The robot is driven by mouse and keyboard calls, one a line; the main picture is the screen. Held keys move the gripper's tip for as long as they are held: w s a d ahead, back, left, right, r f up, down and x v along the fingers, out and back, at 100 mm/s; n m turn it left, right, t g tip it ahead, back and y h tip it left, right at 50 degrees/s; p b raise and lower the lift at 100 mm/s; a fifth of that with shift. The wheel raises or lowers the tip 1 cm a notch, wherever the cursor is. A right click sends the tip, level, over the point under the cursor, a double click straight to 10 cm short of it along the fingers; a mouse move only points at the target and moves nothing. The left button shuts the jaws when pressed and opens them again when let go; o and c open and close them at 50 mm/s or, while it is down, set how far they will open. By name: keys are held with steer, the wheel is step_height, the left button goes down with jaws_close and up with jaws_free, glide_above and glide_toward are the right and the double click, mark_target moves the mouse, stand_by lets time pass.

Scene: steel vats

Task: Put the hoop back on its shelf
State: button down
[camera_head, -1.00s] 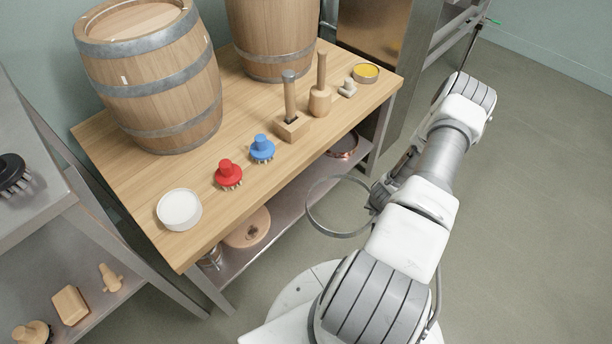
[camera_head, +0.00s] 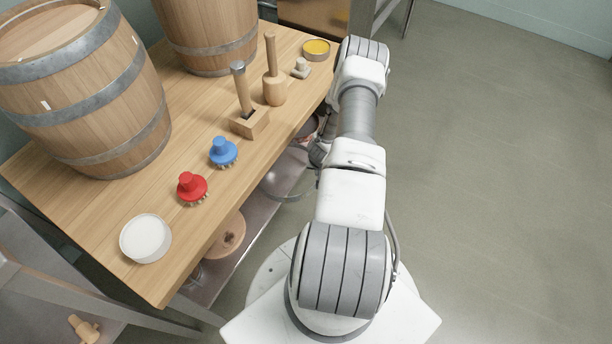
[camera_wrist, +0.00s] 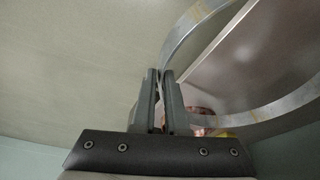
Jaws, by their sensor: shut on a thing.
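The hoop (camera_head: 290,199), a thin grey metal ring, is partly under the workbench's front edge, over or at the steel lower shelf (camera_head: 258,222). The tabletop hides its far part. I cannot tell whether it touches the shelf. In the wrist view the hoop (camera_wrist: 262,119) curves to the right of my gripper (camera_wrist: 161,72), whose fingers are closed on its band. In the head view my gripper (camera_head: 318,155) is beside the bench edge, mostly hidden by my arm.
The lower shelf also holds a round wooden piece (camera_head: 229,236) and a copper-coloured item (camera_head: 308,128). The wooden workbench top (camera_head: 190,130) overhangs it, carrying barrels, a red brush (camera_head: 191,188), a blue brush (camera_head: 223,152) and a white tub (camera_head: 145,238). Floor at right is clear.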

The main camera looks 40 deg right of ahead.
steer(key=w+f+b, duration=0.3)
steer(key=w+f, duration=0.2)
steer(key=f, duration=0.1)
steer(key=shift+f, duration=0.4)
steer(key=shift+f+b, duration=0.2)
steer(key=shift+b, duration=0.1)
steer(key=c, duration=0.9)
jaws_free()
steer(key=shift+c, duration=0.2)
steer(key=shift+a, duration=0.1)
steer(key=shift+r, duration=0.1)
steer(key=p+v, duration=0.5)
steer(key=v, duration=0.7)
